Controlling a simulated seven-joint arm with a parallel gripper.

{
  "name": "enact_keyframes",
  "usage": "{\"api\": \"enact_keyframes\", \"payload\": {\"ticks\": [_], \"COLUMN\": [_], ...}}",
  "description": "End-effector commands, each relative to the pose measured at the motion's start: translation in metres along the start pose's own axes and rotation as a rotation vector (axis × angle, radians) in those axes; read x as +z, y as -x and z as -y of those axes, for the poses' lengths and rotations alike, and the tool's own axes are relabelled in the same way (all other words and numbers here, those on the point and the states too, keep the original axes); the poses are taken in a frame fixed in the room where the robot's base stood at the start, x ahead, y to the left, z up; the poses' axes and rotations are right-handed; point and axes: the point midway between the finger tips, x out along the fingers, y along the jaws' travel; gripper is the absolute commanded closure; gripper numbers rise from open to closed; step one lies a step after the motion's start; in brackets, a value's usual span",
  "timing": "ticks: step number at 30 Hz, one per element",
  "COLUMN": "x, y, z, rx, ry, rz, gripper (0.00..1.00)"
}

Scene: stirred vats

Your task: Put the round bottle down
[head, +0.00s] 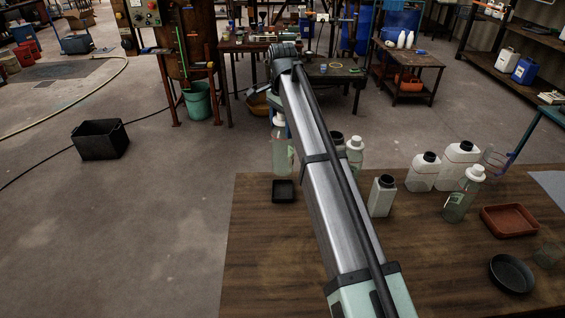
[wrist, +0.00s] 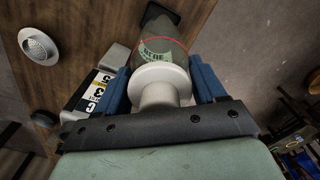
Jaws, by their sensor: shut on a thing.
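The round bottle (head: 282,156) is clear greenish with a white cap and hangs upright below the far end of my arm in the head view. In the wrist view, the bottle (wrist: 160,48) has a red line and green print. My gripper (wrist: 158,76) is shut on it near the neck, with a blue finger on each side. In the head view the bottle's base shows just above a small black dish (head: 283,191) at the table's far left corner. I cannot tell whether it touches anything below; the dish partly shows beyond the base in the wrist view.
The wooden table (head: 265,255) has free room at front left. Behind and right of my arm stand a white-capped clear bottle (head: 355,156), a square black-capped bottle (head: 382,200), white jugs (head: 423,175) and another clear bottle (head: 461,203). A red tray (head: 508,221) and black pan (head: 511,274) lie right.

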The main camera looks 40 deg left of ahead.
Motion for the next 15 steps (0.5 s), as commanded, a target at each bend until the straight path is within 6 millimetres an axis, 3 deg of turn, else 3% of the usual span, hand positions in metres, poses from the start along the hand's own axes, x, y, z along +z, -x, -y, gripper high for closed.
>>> {"api": "enact_keyframes", "payload": {"ticks": [6, 15], "x": [0.001, 0.001], "y": [-0.035, -0.059], "z": [-0.001, -0.001], "rx": [0.001, 0.0], "ry": [-0.001, -0.001], "rz": [0.001, 0.0], "gripper": [1.0, 1.0]}}
